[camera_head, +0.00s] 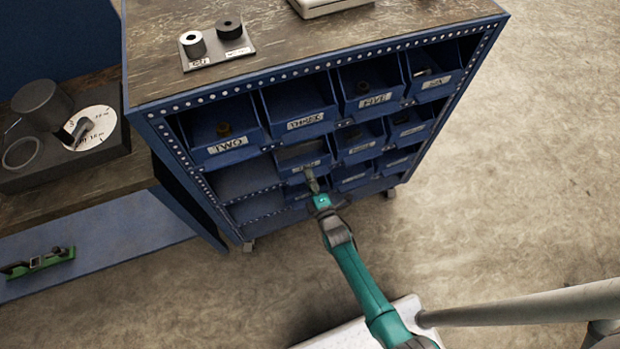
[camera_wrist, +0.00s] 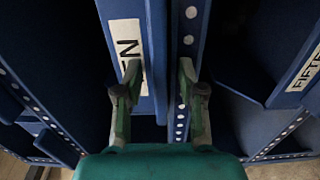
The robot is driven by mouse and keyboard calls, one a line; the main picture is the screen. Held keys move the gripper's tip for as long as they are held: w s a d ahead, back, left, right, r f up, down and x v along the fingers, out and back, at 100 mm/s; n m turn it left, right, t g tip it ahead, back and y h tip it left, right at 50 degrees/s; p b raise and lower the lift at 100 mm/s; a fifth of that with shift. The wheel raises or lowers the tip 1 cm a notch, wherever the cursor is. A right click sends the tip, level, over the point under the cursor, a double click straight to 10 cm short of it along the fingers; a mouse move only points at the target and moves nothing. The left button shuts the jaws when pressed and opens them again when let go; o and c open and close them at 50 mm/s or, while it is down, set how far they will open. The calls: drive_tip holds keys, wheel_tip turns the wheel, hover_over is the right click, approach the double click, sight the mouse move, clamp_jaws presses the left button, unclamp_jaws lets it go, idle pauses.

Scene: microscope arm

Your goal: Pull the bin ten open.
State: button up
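Bin ten (camera_head: 301,156) is a blue bin with a white label in the second row of the blue cabinet, below bin three. In the wrist view its front (camera_wrist: 119,10) appears turned sideways, with only "EN" readable on the label. My gripper (camera_head: 312,183) is at the front of this bin, at its lower label area. In the wrist view the two fingers of my gripper (camera_wrist: 159,68) are apart, one over the label and one by the dotted rail. A blue front edge lies between them. I cannot tell whether either finger touches it.
Empty slots are left of bin ten. A side bench (camera_head: 70,205) with a dark device stands left. The floor (camera_head: 500,190) to the right is clear.

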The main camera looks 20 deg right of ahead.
clamp_jaws()
drive_tip(key=shift+s, duration=0.1)
drive_tip(key=s, duration=1.6)
unclamp_jaws()
